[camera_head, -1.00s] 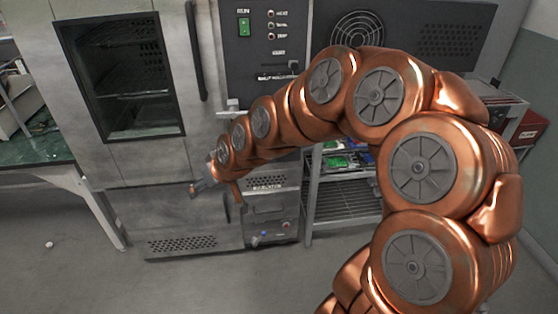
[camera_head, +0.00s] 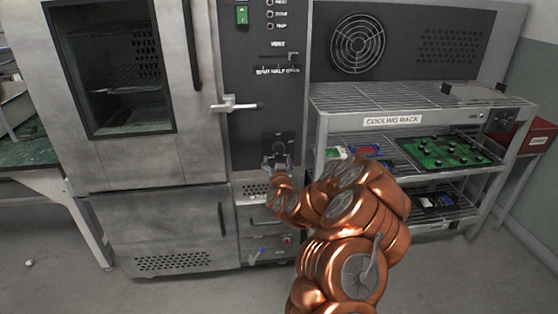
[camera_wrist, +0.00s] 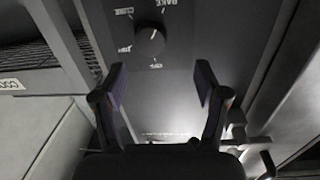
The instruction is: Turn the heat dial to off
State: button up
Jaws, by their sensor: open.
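The heat dial (camera_wrist: 150,41) is a dark round knob on the dark control panel. In the wrist view, labels ring it, with BAKE and CURE above and OFF below. A small pale mark shows on the knob, but I cannot tell its setting for sure. In the head view the dial (camera_head: 279,146) sits low on the oven's control panel, partly hidden by my gripper (camera_head: 275,162). In the wrist view my gripper (camera_wrist: 159,76) is open and empty. Its two fingers point at the panel, and the dial lies between and beyond their tips, apparently untouched.
A door handle (camera_head: 236,104) sticks out left of the panel above my gripper. The cooling rack (camera_head: 340,112) with green boards stands close on the right. A lower unit with small knobs (camera_head: 287,240) is below. Open floor lies at the lower left.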

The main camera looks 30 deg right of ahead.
aim_at(279, 150)
jog(key=shift+w+d+f+h, duration=0.15)
jog(key=shift+w+d, duration=0.4)
jog(key=shift+d, duration=0.05)
jog(key=shift+w+d+f+h, duration=0.1)
jog(key=shift+w+d+h, duration=0.05)
jog(key=shift+w+d, duration=0.4)
jog(key=shift+x, duration=1.9)
jog(key=shift+w+d, duration=0.3)
jog(key=shift+w, duration=0.1)
jog(key=c, duration=1.2)
